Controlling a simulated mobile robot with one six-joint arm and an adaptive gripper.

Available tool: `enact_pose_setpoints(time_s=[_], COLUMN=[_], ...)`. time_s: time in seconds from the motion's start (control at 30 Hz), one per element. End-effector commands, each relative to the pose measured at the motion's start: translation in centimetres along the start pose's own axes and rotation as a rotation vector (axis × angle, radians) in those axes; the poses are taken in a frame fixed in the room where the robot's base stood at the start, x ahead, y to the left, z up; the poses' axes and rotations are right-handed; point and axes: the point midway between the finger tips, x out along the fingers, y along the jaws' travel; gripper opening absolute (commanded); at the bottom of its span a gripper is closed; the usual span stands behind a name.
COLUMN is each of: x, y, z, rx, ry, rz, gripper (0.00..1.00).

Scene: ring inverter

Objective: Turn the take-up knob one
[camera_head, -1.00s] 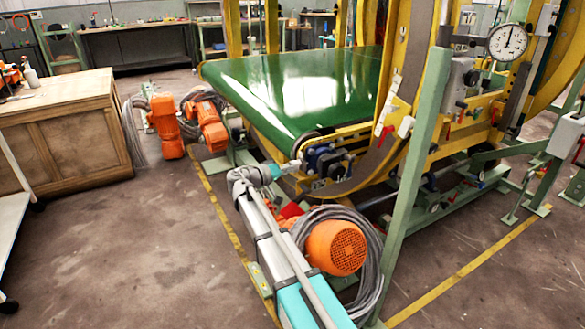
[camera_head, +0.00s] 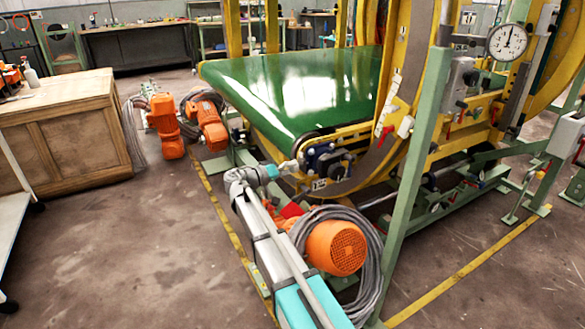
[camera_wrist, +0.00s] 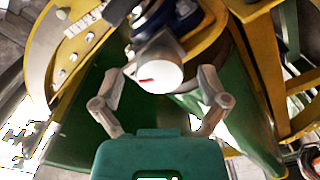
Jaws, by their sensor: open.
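A white round knob (camera_wrist: 160,70) with a short red mark on its face shows in the wrist view. Dark blue and black parts lie behind it. My gripper (camera_wrist: 162,74) is open, with one grey finger on each side of the knob. Gaps show between the fingers and the knob, and I see no contact. In the head view my gripper (camera_head: 290,167) is at the near end of the green belt, beside the dark take-up unit (camera_head: 327,160). The knob is too small there to make out clearly.
The green belt (camera_head: 300,90) sits in a yellow frame. A green post (camera_head: 415,170) stands to the right of the arm. An orange motor (camera_head: 336,247) with coiled cable is beside my arm. A wooden cabinet (camera_head: 60,140) stands left, with bare floor between.

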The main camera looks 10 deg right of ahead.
Motion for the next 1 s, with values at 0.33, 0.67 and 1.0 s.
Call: enact_pose_setpoints(time_s=[0.33,0.67,1.0], x=[-4.7,-9.4,-11.0], y=[0.0,0.0,0.0], z=[0.0,0.0,0.0], rx=[0.000,0.000,0.000], ry=[0.002,0.001,0.000], rz=[-0.002,-0.001,-0.001], gripper=[0.94,0.94,0.94])
